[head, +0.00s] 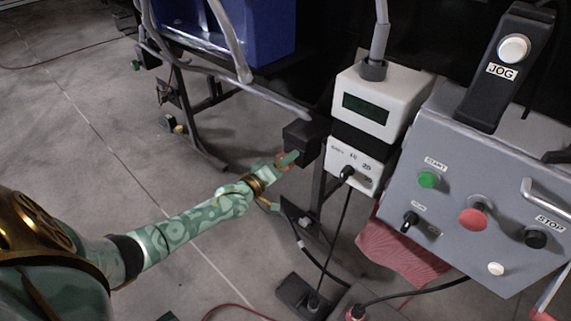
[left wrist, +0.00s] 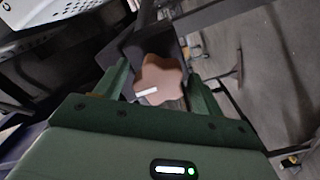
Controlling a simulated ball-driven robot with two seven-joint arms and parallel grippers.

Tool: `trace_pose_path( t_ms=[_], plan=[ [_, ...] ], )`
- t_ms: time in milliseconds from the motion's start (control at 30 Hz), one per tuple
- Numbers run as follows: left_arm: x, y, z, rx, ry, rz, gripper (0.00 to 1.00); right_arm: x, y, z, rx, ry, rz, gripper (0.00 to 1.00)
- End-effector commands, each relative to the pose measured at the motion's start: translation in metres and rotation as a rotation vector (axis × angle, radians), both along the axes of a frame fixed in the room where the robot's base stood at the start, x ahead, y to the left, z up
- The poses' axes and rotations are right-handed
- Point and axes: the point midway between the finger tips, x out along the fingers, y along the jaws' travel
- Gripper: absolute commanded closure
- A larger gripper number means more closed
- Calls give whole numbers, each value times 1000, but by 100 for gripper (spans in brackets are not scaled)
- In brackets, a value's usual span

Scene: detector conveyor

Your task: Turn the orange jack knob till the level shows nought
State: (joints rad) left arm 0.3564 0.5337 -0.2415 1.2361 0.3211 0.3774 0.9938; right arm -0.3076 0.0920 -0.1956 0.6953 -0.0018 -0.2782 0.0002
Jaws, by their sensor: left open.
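The orange jack knob (left wrist: 163,76) shows in the left wrist view as a lobed, brownish-orange star with a white mark on its lower side. In the head view it is a small orange patch (head: 281,160) on a dark block, mostly covered by my left gripper (head: 287,161). In the left wrist view my left gripper's green fingers (left wrist: 158,72) are open, one on each side of the knob. I cannot tell whether either finger touches it. The level's dark green display (head: 365,108) is on the white box; its reading is not legible. My right gripper is out of view.
A grey control panel (head: 460,185) with START, STOP and JOG buttons stands on the right. A black cable (head: 340,225) hangs from the white box (head: 408,85). A blue bin (head: 255,30) is at the top. The floor on the left is mostly clear.

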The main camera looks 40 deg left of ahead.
Motion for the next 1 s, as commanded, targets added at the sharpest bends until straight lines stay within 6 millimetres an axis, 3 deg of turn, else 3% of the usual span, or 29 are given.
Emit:
trace_pose_path(
  t_ms=[267, 433, 767, 1000],
  plan=[
    [2, 0, 1, 0, 0, 0, 31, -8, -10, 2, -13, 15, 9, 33],
    [2, 0, 1, 0, 0, 0, 76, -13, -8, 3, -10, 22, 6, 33],
    [1, 0, 1, 25, -2, 0, 76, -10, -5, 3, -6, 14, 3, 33],
    [1, -1, 2, 143, -12, 1, 76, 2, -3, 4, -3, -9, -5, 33]
  ],
)
